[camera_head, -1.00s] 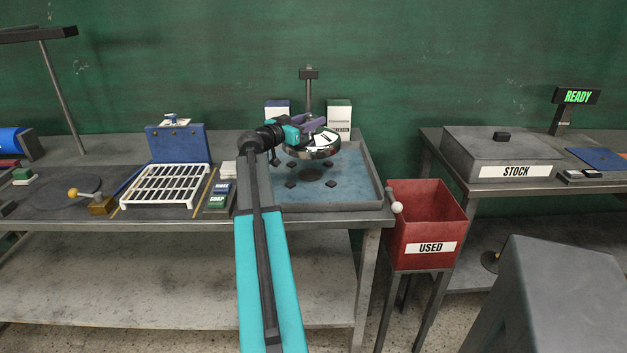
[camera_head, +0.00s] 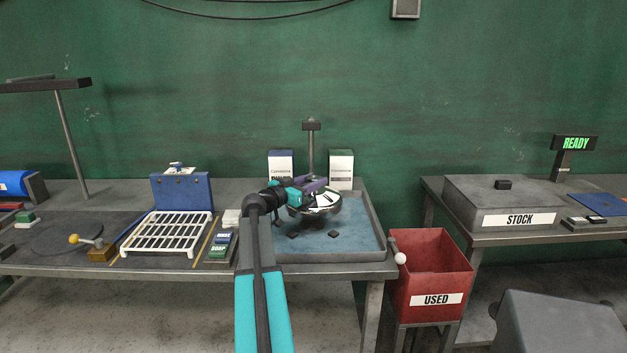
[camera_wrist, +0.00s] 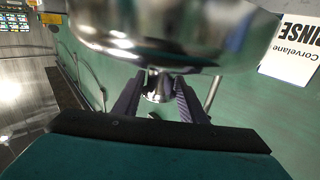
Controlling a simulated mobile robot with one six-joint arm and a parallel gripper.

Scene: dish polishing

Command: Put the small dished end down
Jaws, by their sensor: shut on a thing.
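The small dished end (camera_head: 322,205) is a shiny, polished metal dish, held above the blue-floored tray (camera_head: 350,258) in the head view. My gripper (camera_head: 309,190) reaches it from the left. In the wrist view the dished end (camera_wrist: 170,35) fills the top of the picture, and my gripper (camera_wrist: 160,95) is shut on a small metal stub below the dish. Whether the dish's lower edge touches anything is hard to tell in the head view. Dark pads (camera_head: 333,233) lie on the tray floor below it.
Two white boxes (camera_head: 341,170) and a post (camera_head: 311,150) stand behind. A red USED bin (camera_head: 432,270) is to the right. A STOCK box (camera_head: 505,205) sits on the right bench.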

